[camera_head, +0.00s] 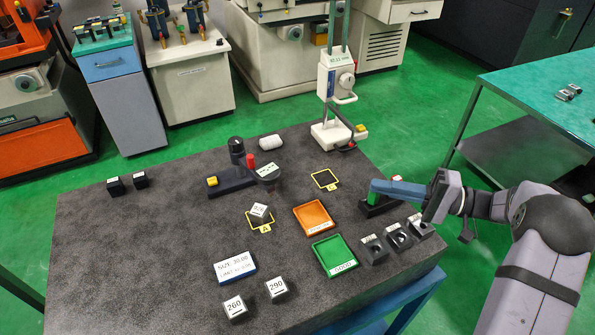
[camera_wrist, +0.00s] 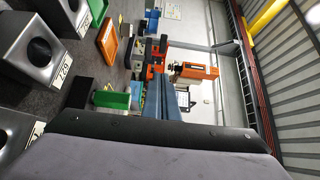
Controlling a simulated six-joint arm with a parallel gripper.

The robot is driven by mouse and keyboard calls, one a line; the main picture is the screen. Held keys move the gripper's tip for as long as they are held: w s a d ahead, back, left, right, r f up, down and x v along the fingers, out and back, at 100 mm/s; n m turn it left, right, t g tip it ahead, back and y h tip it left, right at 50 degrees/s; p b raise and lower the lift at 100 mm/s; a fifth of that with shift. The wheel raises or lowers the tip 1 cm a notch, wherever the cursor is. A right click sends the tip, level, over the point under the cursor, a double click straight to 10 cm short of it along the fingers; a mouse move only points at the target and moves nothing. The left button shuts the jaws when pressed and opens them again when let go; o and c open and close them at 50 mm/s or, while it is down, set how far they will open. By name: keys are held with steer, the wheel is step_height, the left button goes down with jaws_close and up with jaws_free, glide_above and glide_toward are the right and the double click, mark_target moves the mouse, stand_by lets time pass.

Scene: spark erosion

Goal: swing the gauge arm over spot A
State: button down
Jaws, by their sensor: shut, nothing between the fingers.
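The gauge stand has a black base (camera_head: 232,182) and a dark post (camera_head: 237,152). Its gauge arm (camera_head: 266,172), with a red knob (camera_head: 251,160), reaches right from the post. The arm's end appears behind spot A (camera_head: 268,228), a yellow square outline; exact overlap is hard to tell. A labelled grey block (camera_head: 260,211) sits on spot A. My gripper (camera_head: 376,187) is shut and empty at the right of the table, well apart from the gauge arm, near a black block with green (camera_head: 378,206). Its blue fingers (camera_wrist: 167,85) also show in the wrist view.
A second yellow square (camera_head: 325,180) is empty. Orange (camera_head: 313,217) and green (camera_head: 334,255) trays lie between my gripper and spot A. A tall white gauge (camera_head: 336,78) stands behind. Several holed blocks (camera_head: 398,238) line the right edge.

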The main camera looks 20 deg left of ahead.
steer(key=s+a+p, duration=0.1)
steer(key=a+p, duration=0.7)
steer(key=a, duration=1.2)
steer(key=shift+s, duration=0.4)
steer(key=s, duration=0.1)
steer(key=s+a+b, duration=0.1)
steer(key=s, duration=0.1)
steer(key=s+b, duration=0.1)
steer(key=shift+s+a, duration=0.3)
steer(key=shift+s, duration=0.1)
steer(key=s+d+b, duration=0.3)
steer(key=d, duration=1.7)
steer(key=shift+b, duration=0.3)
steer(key=shift+a, duration=0.1)
